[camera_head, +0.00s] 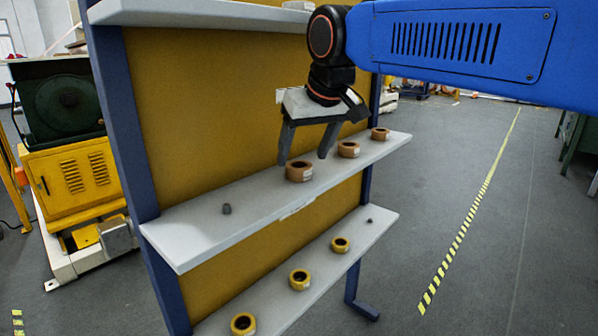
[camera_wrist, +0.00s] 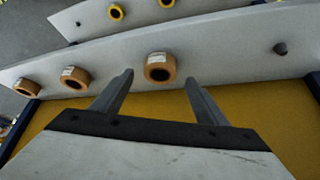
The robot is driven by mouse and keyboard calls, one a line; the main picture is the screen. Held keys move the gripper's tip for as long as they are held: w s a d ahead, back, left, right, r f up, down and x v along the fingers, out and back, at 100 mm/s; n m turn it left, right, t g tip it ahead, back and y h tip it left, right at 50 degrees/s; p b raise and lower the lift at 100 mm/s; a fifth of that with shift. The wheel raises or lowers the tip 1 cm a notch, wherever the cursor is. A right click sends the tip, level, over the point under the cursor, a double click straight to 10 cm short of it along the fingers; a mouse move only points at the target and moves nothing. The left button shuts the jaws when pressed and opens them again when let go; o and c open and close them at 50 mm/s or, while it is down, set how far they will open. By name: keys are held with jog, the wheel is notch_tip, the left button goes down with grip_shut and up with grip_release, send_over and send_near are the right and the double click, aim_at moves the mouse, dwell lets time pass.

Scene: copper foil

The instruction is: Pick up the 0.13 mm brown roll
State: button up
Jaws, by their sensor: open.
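Three brown rolls with white labels stand in a row on the middle shelf; the label print is too small to read, so I cannot tell which is 0.13 mm. The nearest brown roll (camera_head: 299,172) also shows in the wrist view (camera_wrist: 160,67). The middle brown roll (camera_head: 348,150) and the far brown roll (camera_head: 380,134) are to its right in the head view. My gripper (camera_head: 302,160) is open and empty. In the wrist view its fingertips (camera_wrist: 159,77) are spread to either side of the nearest roll, with clear gaps and no visible contact.
The grey middle shelf (camera_head: 190,238) has a small dark object (camera_head: 226,209) near its left end. The lower shelf (camera_head: 322,262) holds yellow rolls (camera_head: 299,279) and another small dark piece (camera_head: 369,221). A yellow back panel (camera_head: 210,100) stands behind. An upper shelf (camera_head: 200,14) overhangs; floor at right is clear.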

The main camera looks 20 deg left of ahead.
jog(key=x, duration=0.3)
jog(key=shift+w+f, duration=0.1)
jog(key=c, duration=1.1)
jog(key=shift+c, duration=0.2)
